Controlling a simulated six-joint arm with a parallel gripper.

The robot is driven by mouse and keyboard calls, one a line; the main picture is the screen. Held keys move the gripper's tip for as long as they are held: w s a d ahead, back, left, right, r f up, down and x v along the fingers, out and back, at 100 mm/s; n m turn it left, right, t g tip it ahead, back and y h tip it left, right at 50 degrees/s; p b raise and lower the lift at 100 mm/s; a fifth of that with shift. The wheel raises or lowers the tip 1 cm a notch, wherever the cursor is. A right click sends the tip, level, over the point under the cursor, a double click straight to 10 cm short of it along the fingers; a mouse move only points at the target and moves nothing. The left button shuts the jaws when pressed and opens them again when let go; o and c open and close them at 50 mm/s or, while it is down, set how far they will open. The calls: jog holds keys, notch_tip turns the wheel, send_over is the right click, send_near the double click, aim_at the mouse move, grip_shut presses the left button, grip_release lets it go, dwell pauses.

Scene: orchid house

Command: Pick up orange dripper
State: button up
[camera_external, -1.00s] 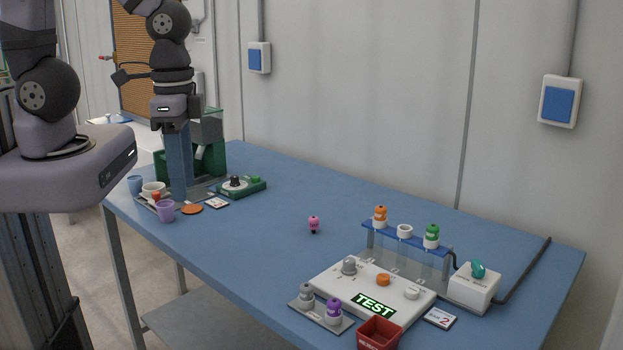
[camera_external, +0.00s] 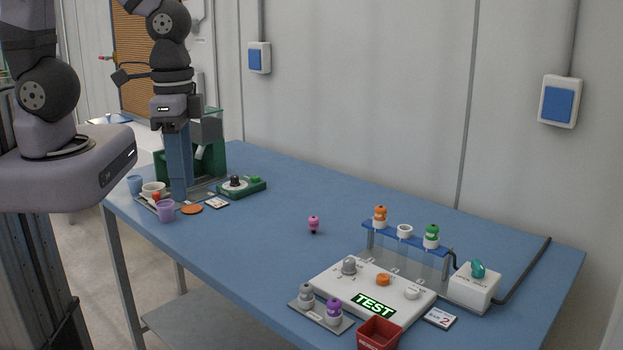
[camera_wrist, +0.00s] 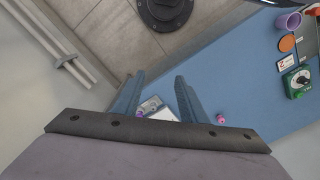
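The orange dripper (camera_external: 380,216) stands upright in the left hole of a blue-topped tube rack (camera_external: 420,243), at the right side of the table in the external view. A white ring cap and a green dripper (camera_external: 432,236) share the rack. I cannot make out the orange dripper in the wrist view. My gripper (camera_external: 180,196) hangs with blue fingers pointing down, far left of the rack.
A white TEST panel (camera_external: 330,285), grey and purple drippers and a red bin (camera_external: 378,334) lie in front of the rack. A pink dripper (camera_external: 313,224) stands mid-table. Cups and a green device (camera_external: 250,187) are at the left. The table's middle is mostly clear.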

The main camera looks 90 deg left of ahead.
jog(key=shift+o, duration=0.5)
jog(key=t+y+b, duration=0.2)
jog(key=t+b, duration=0.9)
jog(key=b, duration=0.7)
send_near(380, 207)
notch_tip(380, 207, up, 2)
jog(key=a, duration=0.2)
jog(key=shift+w+d+f+m+t+h+b, duration=0.1)
jog(key=shift+w+f+m+t+h+b, duration=0.4)
jog(key=shift+w+f+h+b, duration=0.7)
jog(key=shift+w+d+f+m+t+h+b, duration=0.15)
jog(key=shift+w+f+m+h+b, duration=0.65)
jog(key=shift+w+f+b, duration=0.75)
jog(key=shift+w+d+f+m+t+h+b, duration=0.1)
jog(key=shift+w+f+m+t+h+b, duration=0.35)
jog(key=shift+w+f+h+b, duration=0.8)
grip_shut()
